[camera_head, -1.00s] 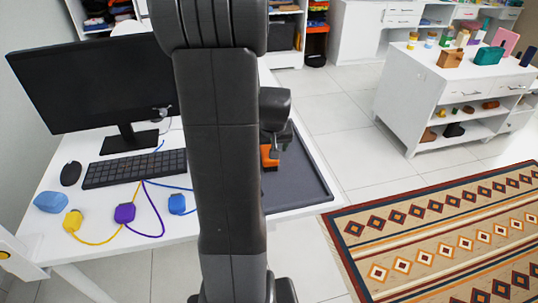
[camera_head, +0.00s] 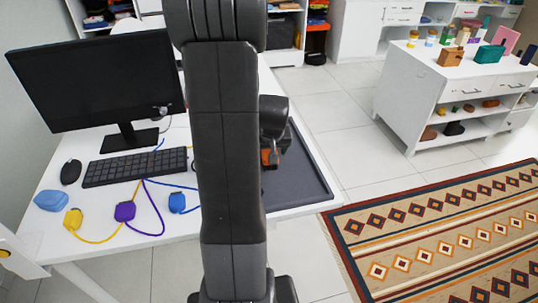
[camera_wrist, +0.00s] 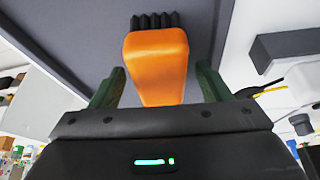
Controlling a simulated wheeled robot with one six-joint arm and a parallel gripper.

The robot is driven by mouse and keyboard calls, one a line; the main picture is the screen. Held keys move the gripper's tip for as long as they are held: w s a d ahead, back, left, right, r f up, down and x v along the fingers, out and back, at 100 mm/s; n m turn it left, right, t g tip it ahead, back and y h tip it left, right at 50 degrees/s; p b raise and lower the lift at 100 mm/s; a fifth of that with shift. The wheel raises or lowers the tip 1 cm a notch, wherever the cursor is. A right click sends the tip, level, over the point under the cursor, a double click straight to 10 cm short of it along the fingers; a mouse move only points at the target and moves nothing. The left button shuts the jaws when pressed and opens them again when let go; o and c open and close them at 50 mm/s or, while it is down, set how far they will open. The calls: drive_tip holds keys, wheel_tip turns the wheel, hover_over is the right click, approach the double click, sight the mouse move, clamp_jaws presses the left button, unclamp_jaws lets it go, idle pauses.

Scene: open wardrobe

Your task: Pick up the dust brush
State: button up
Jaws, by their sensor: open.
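The dust brush (camera_wrist: 157,55) has an orange handle and dark bristles. In the wrist view it lies on the grey tray (camera_wrist: 70,30), bristles pointing to the top of the picture. My gripper (camera_wrist: 160,85) is open, with one green finger on each side of the narrow end of the orange handle. Gaps show between the fingers and the handle. In the head view my gripper (camera_head: 270,158) is over the tray (camera_head: 300,185), and only a bit of orange shows there; my arm hides the rest.
A monitor (camera_head: 95,80), a keyboard (camera_head: 135,167) and a mouse (camera_head: 71,172) stand on the white desk left of my arm. Coloured corded objects, including a purple one (camera_head: 125,211), lie near its front edge. A patterned rug (camera_head: 440,235) and a white cabinet (camera_head: 400,100) are at right.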

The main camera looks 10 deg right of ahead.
drive_tip(key=shift+f, duration=0.1)
drive_tip(key=shift+c, duration=0.4)
drive_tip(key=c, duration=1)
drive_tip(key=shift+r+p, duration=0.4)
drive_tip(key=shift+r, duration=0.1)
wheel_tip(320, 180, up, 10)
drive_tip(key=shift+f+b, duration=0.2)
drive_tip(key=shift+b, duration=0.25)
